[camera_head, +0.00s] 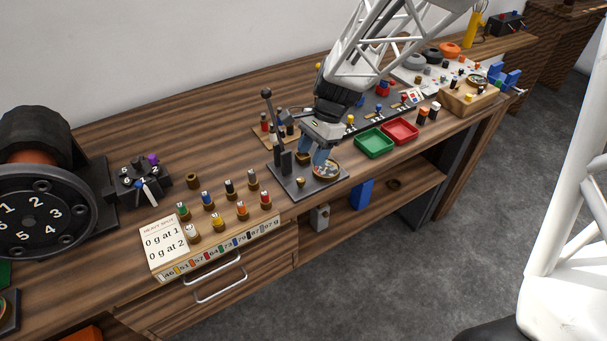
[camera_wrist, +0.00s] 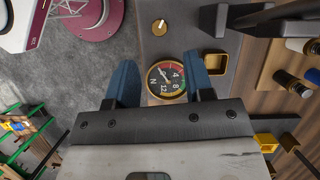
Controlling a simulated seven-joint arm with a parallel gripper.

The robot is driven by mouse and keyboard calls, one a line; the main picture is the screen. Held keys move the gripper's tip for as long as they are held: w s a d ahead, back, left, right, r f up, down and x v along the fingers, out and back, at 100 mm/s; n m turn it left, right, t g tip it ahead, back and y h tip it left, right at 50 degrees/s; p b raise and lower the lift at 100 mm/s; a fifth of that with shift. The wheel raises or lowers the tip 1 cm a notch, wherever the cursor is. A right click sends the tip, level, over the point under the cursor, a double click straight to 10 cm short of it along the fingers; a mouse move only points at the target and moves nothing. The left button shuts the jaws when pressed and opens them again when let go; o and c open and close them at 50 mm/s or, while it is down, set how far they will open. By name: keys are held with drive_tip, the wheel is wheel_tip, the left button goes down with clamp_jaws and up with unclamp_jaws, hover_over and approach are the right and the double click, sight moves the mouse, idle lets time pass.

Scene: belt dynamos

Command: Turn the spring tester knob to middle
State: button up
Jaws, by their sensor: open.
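The spring tester stands on a dark base plate (camera_head: 312,188) near the bench's front edge, with a black upright lever behind it. Its small brass knob (camera_head: 300,182) sits at the plate's front left corner. In the wrist view the knob (camera_wrist: 159,27) lies beyond the fingertips, untouched; its setting is too small to read. A round dial gauge (camera_wrist: 166,81) with a brass rim shows between the fingers. A square brass cup (camera_wrist: 214,64) is beside the right finger. My gripper (camera_head: 320,157) is open and empty above the plate; its blue fingers (camera_wrist: 159,68) straddle the dial in the picture.
Colored weights on wooden bases (camera_head: 208,201) stand to the left, by a label box (camera_head: 163,243). Green (camera_head: 374,143) and red (camera_head: 401,131) trays lie to the right. A rack of cylinders (camera_wrist: 287,82) stands near the right finger.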

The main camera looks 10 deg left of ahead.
sight(302, 180)
drive_tip(key=shift+x, duration=3.8)
clamp_jaws()
drive_tip(key=shift+m, duration=0.4)
drive_tip(key=m, duration=0.2)
drive_tip(key=m+t+y, duration=0.1)
drive_tip(key=m, duration=0.2)
drive_tip(key=shift+s+d+t, duration=0.1)
drive_tip(key=shift+s+t, duration=0.1)
drive_tip(key=shift+t, duration=0.1)
drive_tip(key=m+t, duration=0.1)
drive_tip(key=m, duration=0.2)
drive_tip(key=m+t, duration=0.1)
drive_tip(key=m, duration=0.2)
drive_tip(key=shift+s+y, duration=0.2)
drive_tip(key=shift+y, duration=0.2)
drive_tip(key=shift+t, duration=0.3)
